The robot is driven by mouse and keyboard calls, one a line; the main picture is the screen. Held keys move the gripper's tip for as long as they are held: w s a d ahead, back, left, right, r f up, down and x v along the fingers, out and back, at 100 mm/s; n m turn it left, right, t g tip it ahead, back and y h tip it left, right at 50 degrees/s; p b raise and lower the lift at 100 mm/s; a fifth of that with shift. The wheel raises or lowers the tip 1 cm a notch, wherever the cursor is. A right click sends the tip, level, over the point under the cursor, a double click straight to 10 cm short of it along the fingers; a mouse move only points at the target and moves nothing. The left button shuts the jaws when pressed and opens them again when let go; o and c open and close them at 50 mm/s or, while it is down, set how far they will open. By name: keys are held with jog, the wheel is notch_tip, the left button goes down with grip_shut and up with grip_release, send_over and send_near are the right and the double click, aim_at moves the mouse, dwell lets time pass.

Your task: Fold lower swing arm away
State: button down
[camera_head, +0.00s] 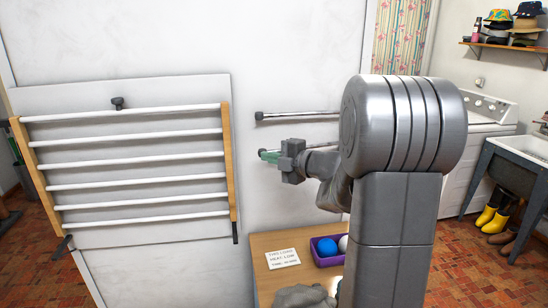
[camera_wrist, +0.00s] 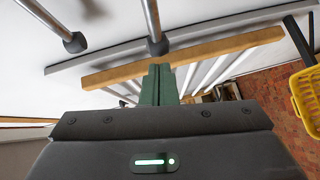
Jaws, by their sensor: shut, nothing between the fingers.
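Two metal swing arms with dark end knobs stick out along the white wall, pointing left toward the rack. The upper swing arm (camera_head: 297,116) is in clear view. The lower swing arm is mostly hidden behind my gripper (camera_head: 266,155) in the head view; its rod shows in the wrist view (camera_wrist: 152,20), beside the upper one (camera_wrist: 49,20). My gripper's green fingers are shut and empty, close to the lower arm's knob. In the wrist view the fingers (camera_wrist: 158,82) lie just beyond that knob; I cannot tell whether they touch.
A wall drying rack (camera_head: 136,139) with white bars and wooden sides is at left, with a dark knob (camera_head: 117,102) above. Below stands a wooden table (camera_head: 262,245) with a sign (camera_head: 283,258) and a purple basket (camera_head: 325,260) of balls. A yellow basket (camera_wrist: 306,95) shows at the wrist view's right.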

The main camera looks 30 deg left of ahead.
aim_at(265, 150)
jog(key=shift+w+a+f, duration=0.1)
jog(key=shift+w+a, duration=0.05)
jog(key=shift+w, duration=0.05)
jog(key=shift+a, duration=0.1)
jog(key=w+a, duration=0.1)
jog(key=w+a+t+b, duration=0.1)
jog(key=a, duration=0.1)
jog(key=shift+w+f+m, duration=0.15)
jog(key=shift+f+m, duration=0.05)
jog(key=shift+m, duration=0.1)
jog(key=shift+w+a+r+b, duration=0.1)
jog(key=shift+w+r+b, duration=0.05)
jog(key=shift+r+b, duration=0.2)
